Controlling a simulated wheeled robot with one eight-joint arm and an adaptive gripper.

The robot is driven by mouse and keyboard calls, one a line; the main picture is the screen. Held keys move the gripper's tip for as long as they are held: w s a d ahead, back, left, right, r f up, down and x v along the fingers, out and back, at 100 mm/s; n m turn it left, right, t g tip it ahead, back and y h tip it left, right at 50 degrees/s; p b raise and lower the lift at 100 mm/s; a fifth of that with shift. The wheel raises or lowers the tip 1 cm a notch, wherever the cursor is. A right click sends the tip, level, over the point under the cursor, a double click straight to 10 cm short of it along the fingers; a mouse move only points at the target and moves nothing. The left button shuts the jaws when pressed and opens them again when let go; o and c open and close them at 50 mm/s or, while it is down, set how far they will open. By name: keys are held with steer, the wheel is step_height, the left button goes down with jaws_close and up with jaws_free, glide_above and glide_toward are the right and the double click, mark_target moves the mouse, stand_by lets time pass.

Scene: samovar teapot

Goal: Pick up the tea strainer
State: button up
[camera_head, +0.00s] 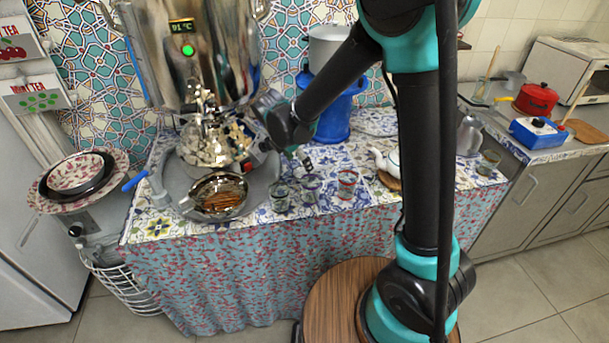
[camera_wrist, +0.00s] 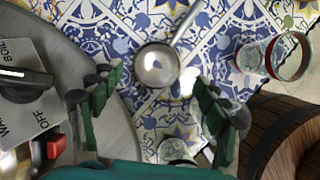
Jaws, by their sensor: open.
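The tea strainer (camera_wrist: 157,66) is a small round shiny metal bowl with a thin handle running up and to the right in the wrist view. It lies on the blue, white and yellow patterned tabletop. My gripper (camera_wrist: 158,90) is open, with its green fingers spread left and right of the strainer's bowl in the picture and nothing between them. I cannot tell how far above the strainer the fingers are. In the head view my gripper (camera_head: 303,160) is over the table, right of the samovar; I cannot make out the strainer there.
Small glasses (camera_head: 280,195) stand along the table's front; two appear right of the strainer (camera_wrist: 250,60) and one below it (camera_wrist: 178,151). The samovar tray (camera_head: 262,188) and its knob panel (camera_wrist: 42,100) are to the left. A white teapot (camera_head: 390,163) stands right.

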mark_target(303, 169)
steer(key=shift+x, duration=2.6)
steer(key=shift+w+a, duration=0.1)
steer(key=shift+c, duration=0.6)
steer(key=c, duration=1)
